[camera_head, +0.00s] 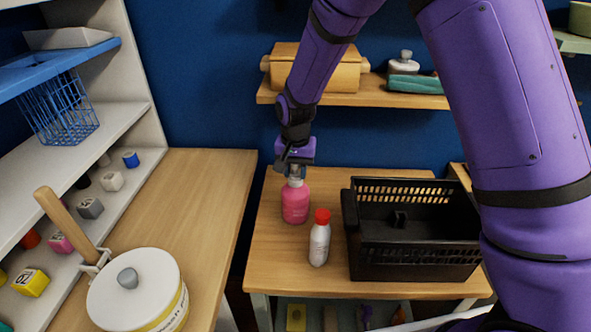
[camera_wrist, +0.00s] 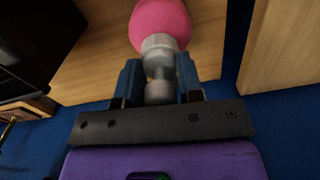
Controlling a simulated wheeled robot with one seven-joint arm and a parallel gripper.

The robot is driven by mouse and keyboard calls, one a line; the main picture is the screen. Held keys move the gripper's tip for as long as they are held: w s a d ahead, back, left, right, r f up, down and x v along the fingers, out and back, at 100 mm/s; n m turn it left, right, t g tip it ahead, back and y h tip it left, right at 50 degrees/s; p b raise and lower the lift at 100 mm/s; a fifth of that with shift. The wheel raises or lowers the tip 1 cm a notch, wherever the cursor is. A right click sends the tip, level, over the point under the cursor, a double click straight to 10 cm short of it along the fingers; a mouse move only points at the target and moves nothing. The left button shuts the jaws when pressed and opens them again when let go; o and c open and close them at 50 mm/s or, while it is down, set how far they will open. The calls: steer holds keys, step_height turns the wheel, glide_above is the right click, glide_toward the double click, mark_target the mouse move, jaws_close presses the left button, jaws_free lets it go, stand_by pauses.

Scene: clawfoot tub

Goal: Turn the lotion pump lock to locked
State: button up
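The pink lotion bottle (camera_head: 295,203) stands upright on the wooden table, left of a white bottle with a red cap. My gripper (camera_head: 295,166) is directly above it, pointing down at the pump. In the wrist view, the pink bottle (camera_wrist: 160,24) lies beyond the fingers, and its pale grey pump head and collar (camera_wrist: 159,62) sit between the two blue fingers of my gripper (camera_wrist: 160,84). The fingers flank the pump closely on both sides; whether they touch it is unclear. The lock's position cannot be read.
The white bottle with the red cap (camera_head: 319,240) stands close by at front right. A black basket (camera_head: 415,258) is right of it. A wooden shelf (camera_head: 375,95) holds items above. A white lidded pot (camera_head: 130,295) sits on the left counter.

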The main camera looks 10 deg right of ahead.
steer(key=shift+n, duration=0.7)
steer(key=shift+c, duration=0.4)
steer(key=o, duration=0.9)
steer(key=shift+o, duration=0.2)
steer(key=shift+r, duration=0.15)
step_height(320, 180, up, 11)
steer(key=shift+f, duration=0.2)
